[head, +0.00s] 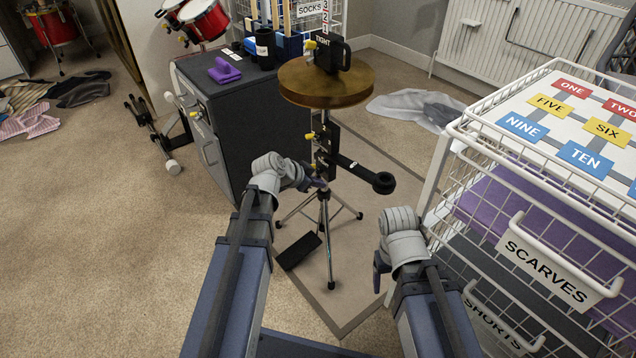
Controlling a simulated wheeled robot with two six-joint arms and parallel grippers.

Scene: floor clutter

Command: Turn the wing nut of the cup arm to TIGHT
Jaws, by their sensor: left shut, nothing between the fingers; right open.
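A stand with a round bronze cymbal (300,88) stands ahead of me in the head view. Below the cymbal a black cup arm (355,166) reaches right from the stand's post and ends in a ring (383,183). A small yellow wing nut (310,136) shows at the left of the black plate above that arm; its setting is too small to read. A black block (330,52) above the cymbal bears the word TIGHT and another yellow knob (310,45). My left gripper (319,184) is shut and empty beside the post, below the wing nut. My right gripper (378,272) is open and empty, right of the stand.
A dark cabinet (230,130) with a purple object (224,70) and black mug (265,48) stands left of the stand. A white wire basket unit (470,135) closes off the right side. The stand's legs spread over a mat (350,290).

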